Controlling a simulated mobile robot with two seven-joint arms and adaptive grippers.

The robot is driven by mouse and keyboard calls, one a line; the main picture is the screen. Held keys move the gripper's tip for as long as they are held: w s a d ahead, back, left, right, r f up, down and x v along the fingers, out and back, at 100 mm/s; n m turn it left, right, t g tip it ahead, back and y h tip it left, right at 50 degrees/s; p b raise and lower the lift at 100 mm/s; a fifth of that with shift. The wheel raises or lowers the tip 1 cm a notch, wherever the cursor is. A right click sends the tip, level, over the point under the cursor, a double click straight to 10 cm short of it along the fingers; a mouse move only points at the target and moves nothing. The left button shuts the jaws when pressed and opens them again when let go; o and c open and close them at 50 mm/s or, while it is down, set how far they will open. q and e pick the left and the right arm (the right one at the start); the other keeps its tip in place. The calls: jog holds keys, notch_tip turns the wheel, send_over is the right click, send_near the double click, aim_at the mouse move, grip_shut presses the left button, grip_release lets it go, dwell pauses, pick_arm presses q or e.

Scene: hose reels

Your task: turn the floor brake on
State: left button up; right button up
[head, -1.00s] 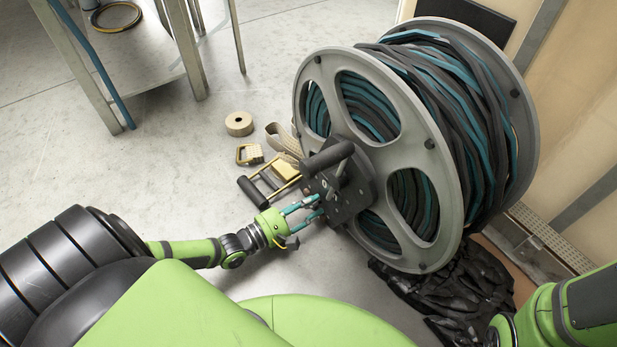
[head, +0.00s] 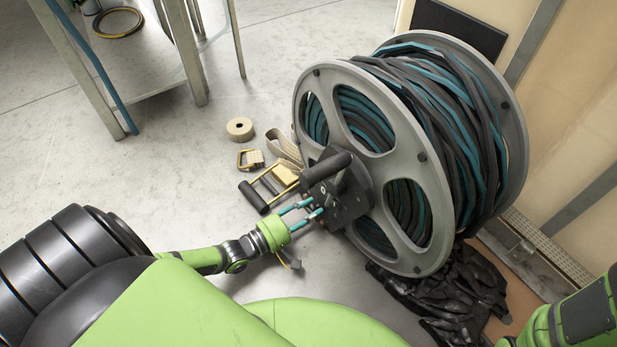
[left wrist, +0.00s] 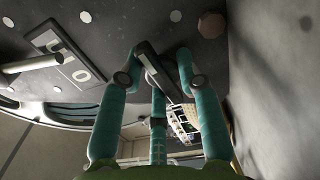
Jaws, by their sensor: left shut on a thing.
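The hose reel (head: 413,262) stands on the floor, with dark and teal hose wound on it. A dark hub plate (head: 349,209) and a black crank grip (head: 325,167) are at its near face. My left gripper (head: 313,212) reaches the lower left edge of the hub plate. In the left wrist view its teal fingers (left wrist: 158,78) are closed around a dark lever (left wrist: 146,60) beside the plate. My fingers hide part of the lever. My right gripper is out of view.
A ratchet buckle with a black handle (head: 252,197), a webbing strap (head: 284,147) and a tape roll (head: 240,129) lie left of the reel. A crumpled black sheet (head: 450,290) lies below it. A metal table leg (head: 187,50) stands back left.

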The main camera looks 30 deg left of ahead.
pick_arm(q)
jog(key=shift+s+d+m, duration=0.1)
jog(key=shift+d+m, duration=0.4)
jog(key=shift+m, duration=0.1)
jog(key=o, duration=1.1)
jog(key=shift+f, duration=0.1)
jog(key=shift+c, duration=0.2)
jog(key=shift+a, duration=0.1)
jog(key=v, duration=1.2)
jog(key=shift+a, duration=0.1)
